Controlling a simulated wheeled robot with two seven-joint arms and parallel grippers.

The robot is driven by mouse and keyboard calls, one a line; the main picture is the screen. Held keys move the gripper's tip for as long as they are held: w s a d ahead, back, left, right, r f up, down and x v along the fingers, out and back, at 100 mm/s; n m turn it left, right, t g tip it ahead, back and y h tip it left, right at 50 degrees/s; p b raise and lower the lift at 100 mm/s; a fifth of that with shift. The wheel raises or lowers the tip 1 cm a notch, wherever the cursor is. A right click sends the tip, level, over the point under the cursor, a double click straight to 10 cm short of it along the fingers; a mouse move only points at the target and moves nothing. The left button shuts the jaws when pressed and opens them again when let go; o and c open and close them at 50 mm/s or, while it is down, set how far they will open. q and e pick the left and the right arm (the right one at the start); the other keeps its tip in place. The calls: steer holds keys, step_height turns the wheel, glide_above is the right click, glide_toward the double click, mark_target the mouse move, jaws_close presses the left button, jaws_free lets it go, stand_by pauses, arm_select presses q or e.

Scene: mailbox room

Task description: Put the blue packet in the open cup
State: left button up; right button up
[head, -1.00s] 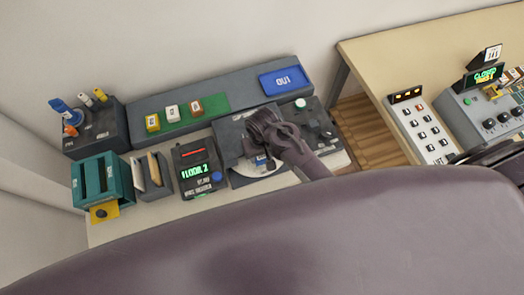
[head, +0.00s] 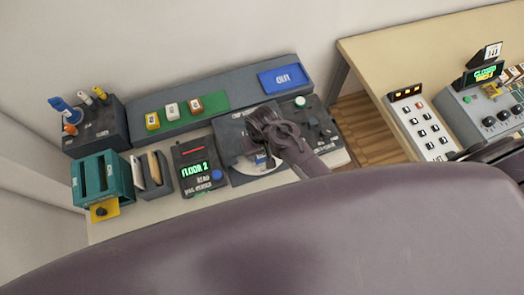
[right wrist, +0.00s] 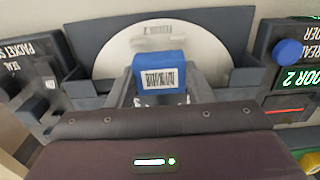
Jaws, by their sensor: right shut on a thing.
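The blue packet (right wrist: 160,72), with a white barcode label, is between the fingers of my right gripper (right wrist: 163,92) in the right wrist view. My right gripper (head: 262,150) is shut on it. In the head view the packet (head: 261,160) shows as a small blue and white patch below the gripper, over a pale round disc (head: 252,170) in a dark housing. The disc (right wrist: 118,58) is behind the packet in the right wrist view. I cannot single out an open cup; the gripper and packet hide part of the disc. My left gripper is not in view.
A dark reader (head: 200,166) showing FLOOR 2 stands left of the disc housing. A dark panel with knobs (head: 318,128) is to its right. Behind is a grey shelf with a blue OUT tray (head: 282,78) and small packets on a green strip (head: 215,102).

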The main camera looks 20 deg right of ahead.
steer(key=shift+f, duration=0.25)
stand_by(0.3)
steer(key=shift+f+b, duration=0.5)
steer(key=shift+f, duration=0.75)
steer(key=o, duration=1.3)
steer(key=shift+r+p, duration=0.55)
steer(key=shift+r, duration=2.5)
steer(key=shift+f, duration=0.1)
